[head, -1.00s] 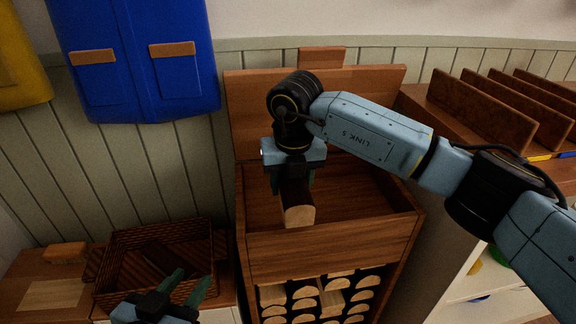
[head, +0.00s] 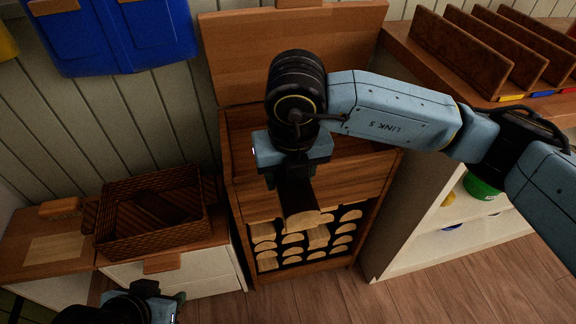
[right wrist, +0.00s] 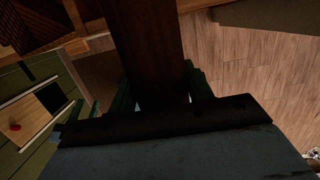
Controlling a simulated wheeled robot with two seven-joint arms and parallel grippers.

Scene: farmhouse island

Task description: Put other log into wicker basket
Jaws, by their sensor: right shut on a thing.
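My right gripper (head: 291,180) is shut on a dark-barked log (head: 301,202) with a pale cut end. It holds the log in front of the wooden log cabinet, above the floor. In the right wrist view the log (right wrist: 150,50) runs away between the fingers. The wicker basket (head: 152,248) stands on the low cabinet at left, well left of the held log. Dark slanted shapes show inside it, too dim to name. My left gripper (head: 178,297) is low at left, in front of the low cabinet; its fingers are mostly hidden.
The log cabinet (head: 310,180) has an open top bin and several pale log ends stacked below. A pale board (head: 57,248) and small wooden block (head: 59,207) lie left of the basket. A shelf unit (head: 430,225) stands right. Floor (head: 400,295) is clear in front.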

